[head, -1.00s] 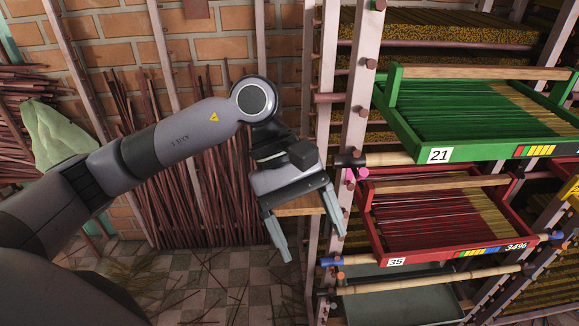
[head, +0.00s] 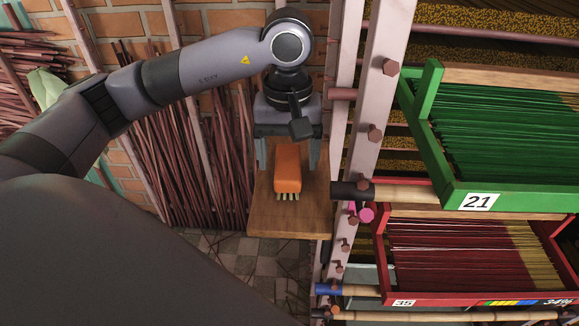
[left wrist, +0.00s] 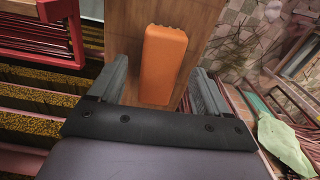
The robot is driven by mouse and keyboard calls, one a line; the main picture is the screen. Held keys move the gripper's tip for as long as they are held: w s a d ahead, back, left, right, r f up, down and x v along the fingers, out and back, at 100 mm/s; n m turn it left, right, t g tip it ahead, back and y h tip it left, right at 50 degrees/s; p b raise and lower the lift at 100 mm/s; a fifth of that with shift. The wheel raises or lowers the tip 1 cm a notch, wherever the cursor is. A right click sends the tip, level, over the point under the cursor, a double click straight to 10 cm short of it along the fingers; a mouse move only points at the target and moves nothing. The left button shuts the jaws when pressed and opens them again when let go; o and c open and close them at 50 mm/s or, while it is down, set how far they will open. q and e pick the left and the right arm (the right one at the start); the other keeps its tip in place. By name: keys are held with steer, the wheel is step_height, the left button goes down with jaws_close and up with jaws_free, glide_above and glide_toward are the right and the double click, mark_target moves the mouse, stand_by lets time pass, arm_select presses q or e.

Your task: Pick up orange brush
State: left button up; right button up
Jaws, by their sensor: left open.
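The orange brush (head: 287,169) lies on a small wooden shelf (head: 262,218), its pale bristles showing at the near end in the head view. My left gripper (head: 288,158) is open above the shelf, with one finger on each side of the brush's far part. In the left wrist view the orange brush (left wrist: 163,65) shows between and beyond the two open fingers of my left gripper (left wrist: 157,85). A gap shows on both sides, and neither finger is seen to touch it. My right gripper is not in view.
A rack post (head: 375,130) with pegs stands right beside the shelf. Right of it are a green tray (head: 500,196) marked 21 and a red tray (head: 450,296) marked 35, both with incense sticks. Bundled sticks (head: 180,165) lean on the brick wall at left.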

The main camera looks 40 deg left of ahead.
mark_target(288, 164)
arm_select(q)
step_height(288, 164, down, 3)
steer(key=shift+f, duration=0.15)
steer(key=c, duration=1.1)
steer(key=shift+r, duration=0.75)
steer(key=shift+r+p, duration=1.8)
steer(key=shift+r, duration=7.5)
